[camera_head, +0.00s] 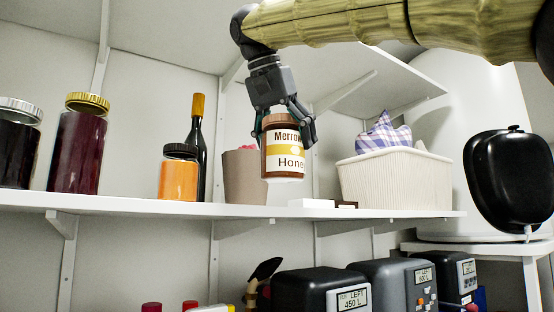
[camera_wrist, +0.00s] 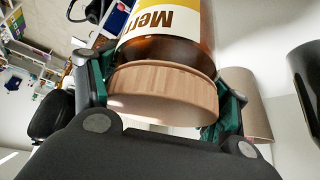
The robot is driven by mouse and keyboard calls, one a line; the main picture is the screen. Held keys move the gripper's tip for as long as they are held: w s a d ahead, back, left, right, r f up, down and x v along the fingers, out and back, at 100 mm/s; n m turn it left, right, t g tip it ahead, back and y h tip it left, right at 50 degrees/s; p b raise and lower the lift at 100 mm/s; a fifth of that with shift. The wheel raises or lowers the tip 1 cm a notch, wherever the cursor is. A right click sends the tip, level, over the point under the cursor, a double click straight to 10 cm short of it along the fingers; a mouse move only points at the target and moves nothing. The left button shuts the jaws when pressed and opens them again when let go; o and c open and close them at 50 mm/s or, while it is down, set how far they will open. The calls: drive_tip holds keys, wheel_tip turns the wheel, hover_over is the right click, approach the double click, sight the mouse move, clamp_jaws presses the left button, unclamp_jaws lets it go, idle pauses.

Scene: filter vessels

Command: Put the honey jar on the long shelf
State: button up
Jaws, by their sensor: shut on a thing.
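The honey jar (camera_head: 284,150), with a wood-coloured lid, brown contents and a white and yellow "Honey" label, is held upright in my gripper (camera_head: 284,128). The gripper comes down from above, its fingers shut on the lid from both sides. In the wrist view the lid of the honey jar (camera_wrist: 165,95) sits between the fingertips of my gripper (camera_wrist: 165,100). The long shelf (camera_head: 120,205) is white and runs across the head view.
An orange jar (camera_head: 178,180), a dark bottle (camera_head: 196,140) and a tan pot (camera_head: 243,175) stand left of the honey jar. A small white box (camera_head: 312,204) and a white ribbed basket (camera_head: 395,180) are to its right.

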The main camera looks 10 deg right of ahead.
drive_tip(key=w+f+p, duration=0.1)
drive_tip(key=w+p, duration=0.1)
drive_tip(key=w+f+p, duration=0.1)
drive_tip(key=w+p, duration=0.2)
drive_tip(key=w+f+p, duration=0.1)
drive_tip(key=w+p, duration=0.1)
drive_tip(key=shift+w+a+f+p, duration=0.3)
drive_tip(key=shift+w+f, duration=0.1)
drive_tip(key=shift+a+f, duration=0.1)
drive_tip(key=shift+f, duration=0.1)
idle(0.4)
drive_tip(key=shift+f, duration=0.15)
drive_tip(key=o, duration=1.6)
